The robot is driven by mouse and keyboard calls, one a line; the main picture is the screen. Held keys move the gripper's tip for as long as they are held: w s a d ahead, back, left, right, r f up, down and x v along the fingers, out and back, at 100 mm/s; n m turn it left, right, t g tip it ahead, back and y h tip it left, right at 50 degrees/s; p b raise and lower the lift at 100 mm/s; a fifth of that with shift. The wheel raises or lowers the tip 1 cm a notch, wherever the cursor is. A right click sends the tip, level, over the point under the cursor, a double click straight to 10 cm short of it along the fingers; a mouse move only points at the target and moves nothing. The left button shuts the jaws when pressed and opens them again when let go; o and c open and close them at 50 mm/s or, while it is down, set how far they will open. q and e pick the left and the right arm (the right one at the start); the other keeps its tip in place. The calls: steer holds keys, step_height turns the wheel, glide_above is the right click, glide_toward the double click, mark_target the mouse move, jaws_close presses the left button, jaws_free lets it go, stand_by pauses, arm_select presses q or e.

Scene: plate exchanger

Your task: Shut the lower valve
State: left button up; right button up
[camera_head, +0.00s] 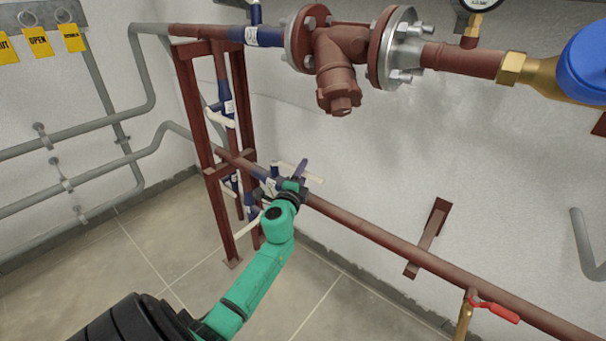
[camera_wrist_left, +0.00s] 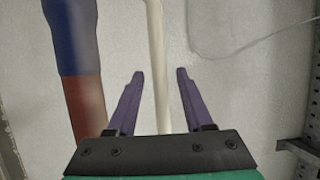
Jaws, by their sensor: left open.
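The lower horizontal pipe carries a blue valve body (camera_head: 268,186), partly hidden by my left gripper (camera_head: 296,176). A cream lever handle (camera_head: 308,174) shows beside the fingers there. In the left wrist view my left gripper (camera_wrist_left: 160,78) is open, with its two purple fingers apart. A long cream handle (camera_wrist_left: 158,70) runs between the fingers, with a gap on each side. Part of it is hidden behind the gripper's black mount. A blue and brown pipe (camera_wrist_left: 72,50) stands left of the fingers. My right gripper is not in view.
A brown upright frame (camera_head: 195,130) holds more blue valves with cream handles (camera_head: 220,117), left of the gripper. A flanged strainer (camera_head: 340,55) hangs above. A red-handled valve (camera_head: 495,311) is at lower right. The tiled floor (camera_head: 60,265) is clear.

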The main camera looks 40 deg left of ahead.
arm_select(q)
jaws_close()
steer(key=shift+f, duration=0.1)
stand_by(1.2)
